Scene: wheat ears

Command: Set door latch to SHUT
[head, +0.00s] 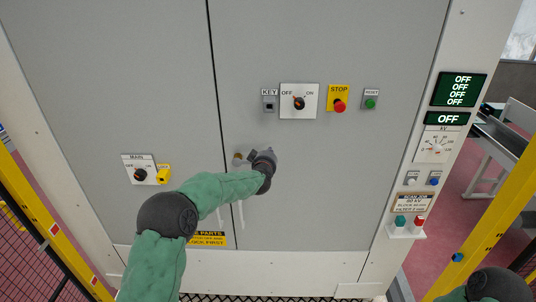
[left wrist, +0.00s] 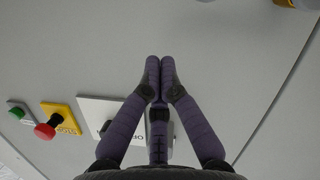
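A small brass-coloured part (head: 238,157) sits by the seam between the two grey cabinet doors, beside my left gripper. It may be the door latch; its setting and any lettering cannot be read. In the left wrist view a brass-coloured piece (left wrist: 285,3) is cut off at the top edge, near the seam. My left gripper (head: 250,155) is in front of the doors near the seam, and my wrist hides part of this area. In the left wrist view its two fingers (left wrist: 159,66) are together at the tips, with nothing seen between them. My right gripper is out of view.
On the right door are a key switch (head: 269,103), an OFF/ON knob (head: 299,103), a red STOP button (head: 339,104) and a green reset button (head: 370,103). A MAIN switch (head: 140,174) is on the left door. Yellow guard posts (head: 488,240) flank the cabinet.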

